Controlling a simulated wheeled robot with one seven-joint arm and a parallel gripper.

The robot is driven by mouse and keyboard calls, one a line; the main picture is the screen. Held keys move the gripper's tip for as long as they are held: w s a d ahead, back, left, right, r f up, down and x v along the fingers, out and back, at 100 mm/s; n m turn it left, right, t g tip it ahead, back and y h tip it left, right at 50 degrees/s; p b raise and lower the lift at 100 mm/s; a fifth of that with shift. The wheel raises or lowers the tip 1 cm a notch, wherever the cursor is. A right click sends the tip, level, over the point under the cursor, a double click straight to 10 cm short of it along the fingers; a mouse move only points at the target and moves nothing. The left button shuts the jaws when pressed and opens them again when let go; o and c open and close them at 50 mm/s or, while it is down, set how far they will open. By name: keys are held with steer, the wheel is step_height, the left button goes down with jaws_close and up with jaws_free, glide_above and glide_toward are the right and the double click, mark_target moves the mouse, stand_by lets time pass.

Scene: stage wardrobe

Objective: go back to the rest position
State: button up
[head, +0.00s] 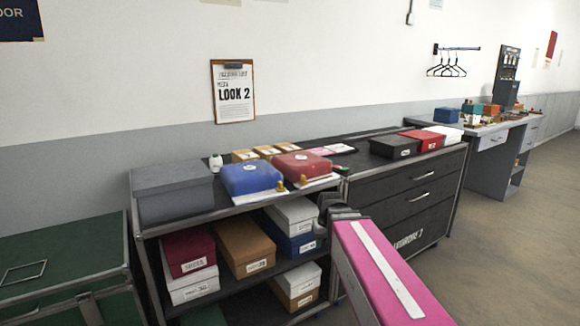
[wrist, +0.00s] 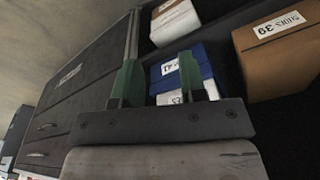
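My gripper (wrist: 158,68) shows in the wrist view with its two green fingers apart and nothing held between them. A blue shoe box (wrist: 182,70) with white labels lies beyond the fingers on a shelf. In the head view my gripper (head: 333,204) is at the end of my pink arm, in front of the right end of the shelf unit (head: 240,206). Its fingers are hard to make out there.
A blue case (head: 251,178), a red case (head: 302,164) and a grey box (head: 172,190) stand on the shelf top. Shoe boxes fill the shelves below. A black drawer cabinet (head: 410,195) stands right of the unit, a green trunk (head: 60,255) left. Floor (head: 510,240) at right is clear.

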steer(key=s+d+f+m+g, duration=0.1)
steer(key=s+d+f, duration=0.5)
steer(key=f, duration=0.6)
steer(key=s, duration=0.2)
steer(key=shift+s+d+f+m+g, duration=0.2)
steer(key=shift+s+f+m+g, duration=0.1)
steer(key=shift+s+m, duration=0.1)
